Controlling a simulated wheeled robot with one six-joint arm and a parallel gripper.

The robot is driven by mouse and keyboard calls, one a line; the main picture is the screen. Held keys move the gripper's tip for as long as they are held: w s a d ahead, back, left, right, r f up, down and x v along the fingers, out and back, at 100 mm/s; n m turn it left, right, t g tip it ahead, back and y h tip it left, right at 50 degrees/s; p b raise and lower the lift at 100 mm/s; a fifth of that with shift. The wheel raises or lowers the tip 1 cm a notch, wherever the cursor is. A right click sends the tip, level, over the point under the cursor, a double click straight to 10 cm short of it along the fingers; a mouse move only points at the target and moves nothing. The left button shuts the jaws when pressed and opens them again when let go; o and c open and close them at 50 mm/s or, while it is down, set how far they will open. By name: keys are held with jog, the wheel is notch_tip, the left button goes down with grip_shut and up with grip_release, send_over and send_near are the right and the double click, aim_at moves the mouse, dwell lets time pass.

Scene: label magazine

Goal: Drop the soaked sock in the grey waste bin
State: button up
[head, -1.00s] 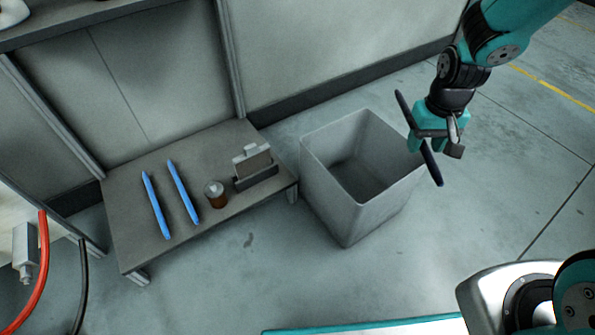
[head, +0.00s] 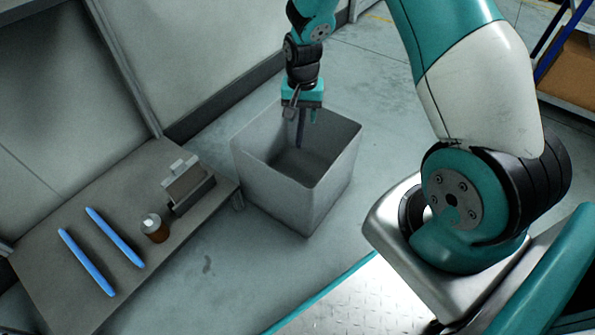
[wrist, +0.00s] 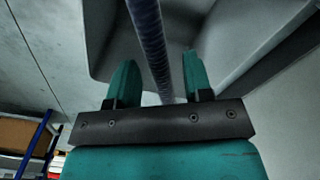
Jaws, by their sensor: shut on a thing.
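My gripper (head: 301,112) is above the opening of the grey waste bin (head: 272,188), near its back side. It is shut on a long, thin, dark navy thing (head: 300,132), which I take to be the soaked sock. It hangs down over the bin's mouth. In the wrist view the dark, ribbed sock (wrist: 148,35) passes between the two teal fingers, with the pale grey bin (wrist: 100,45) behind it. The bin stands upright on the floor, and the part of its inside that I see looks empty.
A low grey-brown bench (head: 185,238) stands left of the bin. It carries two blue strips (head: 87,262), a brown jar (head: 154,229) and a holder with cards (head: 188,188). A wall runs behind the bin. A shelf with a cardboard box (head: 570,75) is at the far right.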

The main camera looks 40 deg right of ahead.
notch_tip(320, 180, down, 4)
jog(key=b, duration=0.3)
jog(key=shift+f, duration=0.1)
jog(key=o, duration=1.2)
notch_tip(320, 180, up, 18)
jog(key=p, duration=0.8)
jog(key=shift+f, duration=0.2)
